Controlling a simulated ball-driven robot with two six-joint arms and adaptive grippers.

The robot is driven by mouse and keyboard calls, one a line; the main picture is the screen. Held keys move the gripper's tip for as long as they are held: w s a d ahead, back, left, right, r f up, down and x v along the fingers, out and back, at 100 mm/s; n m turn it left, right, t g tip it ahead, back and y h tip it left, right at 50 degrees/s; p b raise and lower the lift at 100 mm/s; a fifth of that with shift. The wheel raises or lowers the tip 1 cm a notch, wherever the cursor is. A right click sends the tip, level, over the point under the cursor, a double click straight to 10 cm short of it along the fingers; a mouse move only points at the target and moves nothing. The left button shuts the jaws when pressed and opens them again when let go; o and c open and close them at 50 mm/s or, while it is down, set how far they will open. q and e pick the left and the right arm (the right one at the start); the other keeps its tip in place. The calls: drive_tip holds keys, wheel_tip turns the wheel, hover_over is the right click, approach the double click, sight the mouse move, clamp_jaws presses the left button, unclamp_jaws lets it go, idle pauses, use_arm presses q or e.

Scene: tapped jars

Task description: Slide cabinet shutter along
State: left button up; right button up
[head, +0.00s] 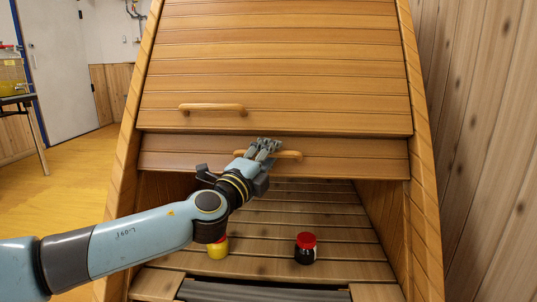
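The cabinet shutter is made of wooden slats, with an upper panel (300,75) and a narrower lower panel (350,158) below it. The upper panel has a wooden bar handle (212,107), and the lower panel has a similar handle (289,155). My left gripper (264,149) is at the lower handle, its fingers covering the handle's middle. I cannot tell whether they are closed around it. Below the lower panel the cabinet is open and its slatted floor shows. My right gripper is not in view.
Inside stand a yellow jar (217,251) with a red lid, partly hidden by my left arm, and a dark jar (305,254) with a red lid. A wooden wall (490,130) is close on the right. A table with a tapped jar (12,72) stands far left; floor there is clear.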

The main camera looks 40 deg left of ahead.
use_arm(q)
clamp_jaws()
drive_tip(key=shift+f, duration=0.1)
idle(0.4)
